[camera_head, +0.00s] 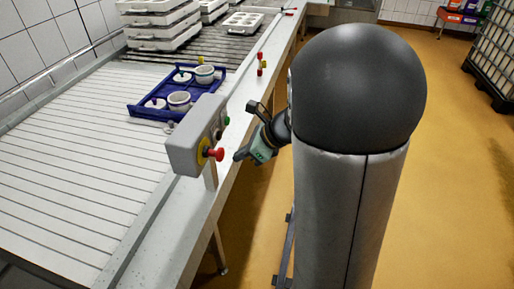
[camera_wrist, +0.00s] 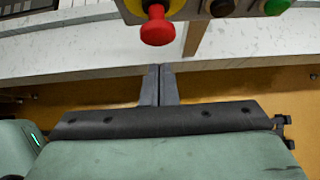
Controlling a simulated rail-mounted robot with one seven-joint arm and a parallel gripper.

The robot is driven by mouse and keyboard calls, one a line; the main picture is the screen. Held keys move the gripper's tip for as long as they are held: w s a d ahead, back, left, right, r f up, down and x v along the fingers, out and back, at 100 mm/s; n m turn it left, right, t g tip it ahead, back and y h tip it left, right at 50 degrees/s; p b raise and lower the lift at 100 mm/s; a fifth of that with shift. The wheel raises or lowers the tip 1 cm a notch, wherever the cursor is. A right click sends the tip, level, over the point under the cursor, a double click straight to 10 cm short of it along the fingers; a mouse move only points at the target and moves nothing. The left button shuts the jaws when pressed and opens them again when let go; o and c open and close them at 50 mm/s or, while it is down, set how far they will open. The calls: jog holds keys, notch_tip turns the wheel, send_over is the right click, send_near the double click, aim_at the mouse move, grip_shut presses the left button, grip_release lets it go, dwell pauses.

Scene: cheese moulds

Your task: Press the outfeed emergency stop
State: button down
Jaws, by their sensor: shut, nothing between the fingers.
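A grey control box (camera_head: 188,143) stands on a post at the conveyor's edge. A red mushroom button (camera_head: 215,154) on a yellow disc sticks out of its face; the red button also shows at the top of the wrist view (camera_wrist: 157,28). My gripper (camera_head: 239,156) is just right of the button in the head view, apart from it. In the wrist view its fingers (camera_wrist: 160,70) are shut together and empty, below the button in the picture, with a gap between.
A black button (camera_wrist: 220,7) and a green button (camera_wrist: 275,6) sit beside the red one. A blue tray (camera_head: 150,110) with white moulds lies on the slatted conveyor (camera_head: 75,150). More red buttons (camera_head: 260,56) stand farther along the rail. Yellow floor (camera_head: 450,200) is open at right.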

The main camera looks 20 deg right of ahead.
jog(key=shift+w+a, duration=0.65)
jog(key=shift+a, duration=0.25)
jog(key=shift+w+a, duration=0.6)
jog(key=shift+a, duration=0.2)
jog(key=shift+r, duration=0.1)
send_near(223, 153)
jog(key=s+d, duration=0.2)
jog(key=d, duration=0.1)
jog(key=s+d, duration=0.1)
jog(key=shift+d+r, duration=0.2)
jog(key=shift+r, duration=0.2)
